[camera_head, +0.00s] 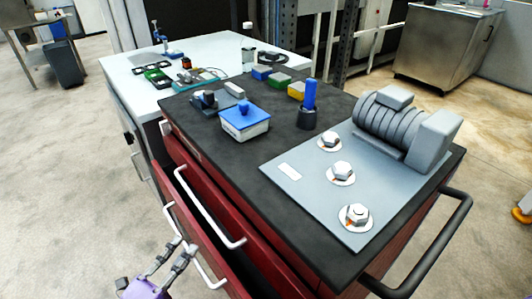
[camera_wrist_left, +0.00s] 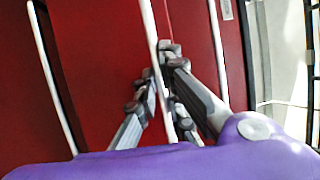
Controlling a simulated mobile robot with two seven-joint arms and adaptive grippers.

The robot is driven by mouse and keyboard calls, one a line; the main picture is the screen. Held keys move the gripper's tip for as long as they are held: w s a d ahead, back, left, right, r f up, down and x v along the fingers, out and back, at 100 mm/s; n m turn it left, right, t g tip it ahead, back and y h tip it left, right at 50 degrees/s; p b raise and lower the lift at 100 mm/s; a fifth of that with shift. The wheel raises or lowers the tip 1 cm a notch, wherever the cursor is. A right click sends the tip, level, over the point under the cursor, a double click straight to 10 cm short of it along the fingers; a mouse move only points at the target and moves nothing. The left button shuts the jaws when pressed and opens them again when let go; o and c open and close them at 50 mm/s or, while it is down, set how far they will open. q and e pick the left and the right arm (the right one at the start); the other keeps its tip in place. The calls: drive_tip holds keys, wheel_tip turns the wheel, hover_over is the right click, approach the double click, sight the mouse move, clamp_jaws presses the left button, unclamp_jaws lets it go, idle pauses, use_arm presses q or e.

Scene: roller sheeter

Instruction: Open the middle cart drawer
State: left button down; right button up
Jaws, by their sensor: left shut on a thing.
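The red cart (camera_head: 185,150) has a black top and drawers with pale bar handles. The upper drawer handle (camera_head: 209,209) is free. The middle drawer handle (camera_head: 206,271) lies below it, with my left gripper (camera_head: 181,246) at it. The middle drawer stands partly out, with a dark gap (camera_head: 246,266) behind its front. In the left wrist view my left gripper (camera_wrist_left: 161,70) has one finger on each side of the middle handle (camera_wrist_left: 150,22) and is shut on it. Free handles show to its left (camera_wrist_left: 47,70) and right (camera_wrist_left: 217,45). My right gripper is not in view.
On the cart top are a blue-lidded box (camera_head: 245,121), a blue-handled tool (camera_head: 309,98) and a grey roller machine (camera_head: 400,128) on a plate. A black side rail (camera_head: 440,245) sticks out at right. A white cabinet (camera_head: 215,47) stands behind.

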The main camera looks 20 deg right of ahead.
use_arm(q)
drive_tip(key=s+a+b, duration=0.2)
drive_tip(key=s+a, duration=0.2)
drive_tip(key=a, duration=0.8)
drive_tip(key=s+a+b, duration=0.2)
drive_tip(key=s+a, duration=0.2)
drive_tip(key=a, duration=0.8)
drive_tip(key=shift+a, duration=0.35)
drive_tip(key=shift+f, duration=0.1)
drive_tip(key=c, duration=1.9)
unclamp_jaws()
drive_tip(key=shift+o, duration=0.2)
drive_tip(key=v, duration=1.2)
